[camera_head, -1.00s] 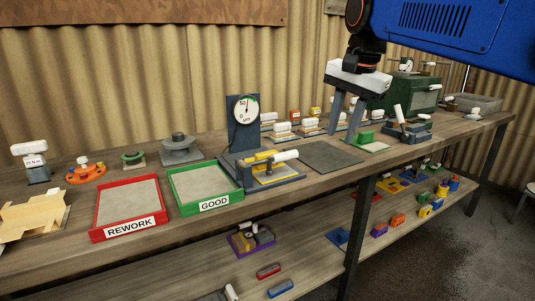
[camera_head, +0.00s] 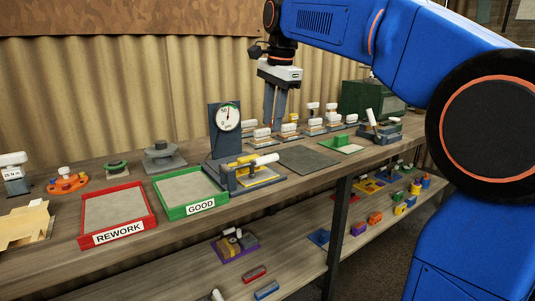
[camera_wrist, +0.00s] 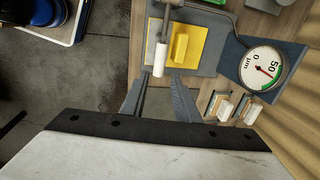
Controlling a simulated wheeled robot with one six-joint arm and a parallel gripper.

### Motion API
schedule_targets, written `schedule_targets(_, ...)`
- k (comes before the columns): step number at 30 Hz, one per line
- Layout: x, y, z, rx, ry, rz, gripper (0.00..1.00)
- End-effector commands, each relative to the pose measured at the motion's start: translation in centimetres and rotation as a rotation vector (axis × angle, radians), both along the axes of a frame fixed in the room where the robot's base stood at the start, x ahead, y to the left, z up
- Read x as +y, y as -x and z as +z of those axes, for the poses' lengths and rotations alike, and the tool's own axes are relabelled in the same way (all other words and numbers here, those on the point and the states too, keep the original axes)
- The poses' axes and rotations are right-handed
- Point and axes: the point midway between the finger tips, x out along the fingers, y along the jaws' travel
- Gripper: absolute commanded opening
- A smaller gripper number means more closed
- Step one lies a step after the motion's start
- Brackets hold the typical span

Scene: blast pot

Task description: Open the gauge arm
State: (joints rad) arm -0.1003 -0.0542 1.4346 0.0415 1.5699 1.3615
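The gauge stands on the bench with a round dial (camera_head: 227,117) on a dark upright plate. Its base carries a yellow block (camera_head: 246,172) and a gauge arm with a white handle (camera_head: 264,160), lying low over the base. In the wrist view the white handle (camera_wrist: 160,58) is just beyond my fingertips, with the yellow block (camera_wrist: 181,43) beside it and the dial (camera_wrist: 262,68) at right. My gripper (camera_head: 274,126) is above the bench, behind and right of the handle in the head view. Its fingers (camera_wrist: 158,76) are apart, empty and not touching the handle.
A green GOOD tray (camera_head: 190,191) and a red REWORK tray (camera_head: 117,216) lie left of the gauge. A bare dark mat (camera_head: 304,158) lies right of it. Several white-handled pieces (camera_head: 314,124) stand behind, near my fingers. A lower shelf (camera_head: 290,255) holds small parts.

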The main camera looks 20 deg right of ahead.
Motion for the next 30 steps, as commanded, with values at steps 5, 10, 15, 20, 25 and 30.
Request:
schedule_targets(5,0.2,-0.5,-3.2,0.002,0.001,0.001,0.28)
schedule_targets(10,0.4,-1.1,-6.2,0.002,0.001,0.001,0.28)
schedule_targets(15,0.5,-1.6,-8.8,0.001,0.0,0.001,0.28)
schedule_targets(20,0.6,-1.9,-10.5,0.0,0.0,0.001,0.28)
schedule_targets(25,0.7,-2.1,-11.3,-0.001,0.0,0.001,0.28)
schedule_targets(30,0.7,-2.1,-11.4,-0.001,0.0,0.001,0.28)
